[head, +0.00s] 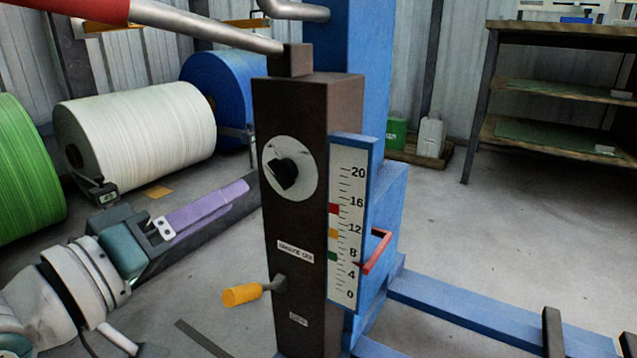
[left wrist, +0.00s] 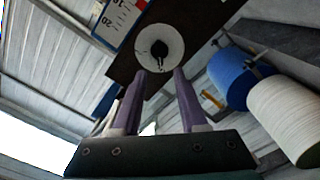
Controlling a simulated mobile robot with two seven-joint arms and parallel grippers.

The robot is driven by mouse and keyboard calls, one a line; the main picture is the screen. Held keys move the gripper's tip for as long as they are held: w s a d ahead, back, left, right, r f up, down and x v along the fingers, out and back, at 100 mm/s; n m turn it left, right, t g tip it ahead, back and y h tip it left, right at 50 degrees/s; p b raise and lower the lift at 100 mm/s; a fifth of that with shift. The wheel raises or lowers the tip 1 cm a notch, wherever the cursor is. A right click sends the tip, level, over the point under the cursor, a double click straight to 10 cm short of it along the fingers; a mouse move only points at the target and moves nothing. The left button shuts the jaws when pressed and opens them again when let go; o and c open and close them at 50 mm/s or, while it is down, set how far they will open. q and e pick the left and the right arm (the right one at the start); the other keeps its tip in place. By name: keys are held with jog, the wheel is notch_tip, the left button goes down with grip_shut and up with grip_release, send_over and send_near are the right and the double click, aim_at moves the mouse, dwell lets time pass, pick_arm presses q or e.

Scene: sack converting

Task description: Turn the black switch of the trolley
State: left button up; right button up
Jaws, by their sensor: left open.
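The black switch (head: 284,174) is a knob on a pale round plate (head: 304,189), high on the front of the trolley's dark brown column (head: 293,222). In the left wrist view the switch (left wrist: 159,48) shows beyond the fingertips, roughly centred between them. My left gripper (head: 248,192) has purple fingers and reaches in from the left, its tips close to the column's left edge in the picture. It is open and empty, and the gap between its fingers (left wrist: 160,76) is clear. I see no contact with the switch. My right gripper is in neither view.
A yellow-handled lever (head: 243,294) sticks out below the switch. A scale plate (head: 347,225) and a red handle (head: 377,250) are on the column's right. The floor at right is mostly free.

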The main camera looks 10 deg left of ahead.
aim_at(274, 174)
pick_arm(q)
jog(key=b+x, duration=0.3)
jog(key=x, duration=0.4)
jog(key=shift+w+f+b, duration=0.15)
jog(key=shift+f+b, duration=0.05)
jog(key=shift+b, duration=0.2)
jog(key=shift+w+d+r, duration=0.15)
jog(key=shift+w+d, duration=0.1)
jog(key=shift+w, duration=0.2)
grip_shut()
